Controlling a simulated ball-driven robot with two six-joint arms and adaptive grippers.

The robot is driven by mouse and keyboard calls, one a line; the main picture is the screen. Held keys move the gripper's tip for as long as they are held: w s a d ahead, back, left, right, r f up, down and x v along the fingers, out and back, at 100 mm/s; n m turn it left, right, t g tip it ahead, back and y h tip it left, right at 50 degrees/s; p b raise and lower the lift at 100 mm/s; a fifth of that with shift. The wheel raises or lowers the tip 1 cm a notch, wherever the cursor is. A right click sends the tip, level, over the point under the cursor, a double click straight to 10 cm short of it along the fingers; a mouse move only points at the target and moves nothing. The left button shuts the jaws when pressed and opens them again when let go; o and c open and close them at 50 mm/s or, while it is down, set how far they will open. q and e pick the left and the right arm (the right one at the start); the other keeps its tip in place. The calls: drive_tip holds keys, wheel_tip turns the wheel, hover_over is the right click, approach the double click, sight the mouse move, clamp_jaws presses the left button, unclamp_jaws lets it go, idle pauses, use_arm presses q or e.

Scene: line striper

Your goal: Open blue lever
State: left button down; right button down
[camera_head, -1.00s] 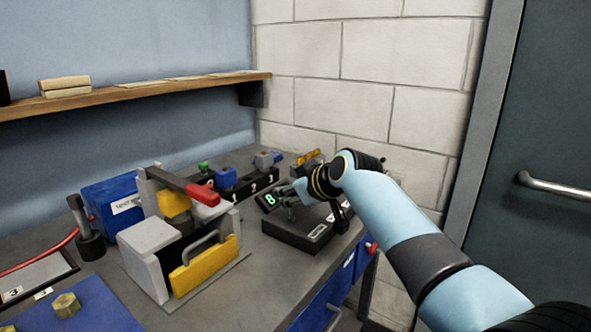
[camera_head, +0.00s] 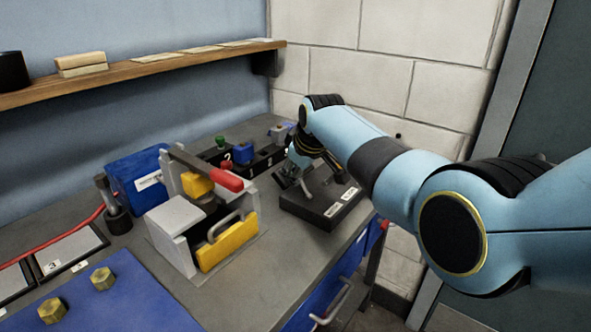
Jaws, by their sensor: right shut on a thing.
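The black numbered block (camera_head: 225,166) at the back of the bench carries a green knob (camera_head: 221,141), a blue lever-like part (camera_head: 243,150) near label 2, and a grey and blue part (camera_head: 279,131) at the far end. Which of these is the blue lever is not clear. My right gripper (camera_head: 287,181) reaches in from the right, just right of the block and low over the black box (camera_head: 325,208). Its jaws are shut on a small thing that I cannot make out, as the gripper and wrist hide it. My left gripper is out of view.
A grey and yellow clamp fixture with a red-handled bar (camera_head: 226,181) stands in front of the block. A blue box (camera_head: 140,182) and a dark upright tool (camera_head: 113,208) stand left. A blue mat (camera_head: 110,305) with brass nuts lies front left. A shelf (camera_head: 140,72) overhangs behind.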

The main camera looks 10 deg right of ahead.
drive_tip(key=shift+w+d+r, duration=0.15)
drive_tip(key=shift+r, duration=0.05)
drive_tip(key=c, duration=1.5)
unclamp_jaws()
drive_tip(key=o, duration=0.3)
drive_tip(key=shift+f, duration=0.1)
drive_tip(key=v, duration=1.2)
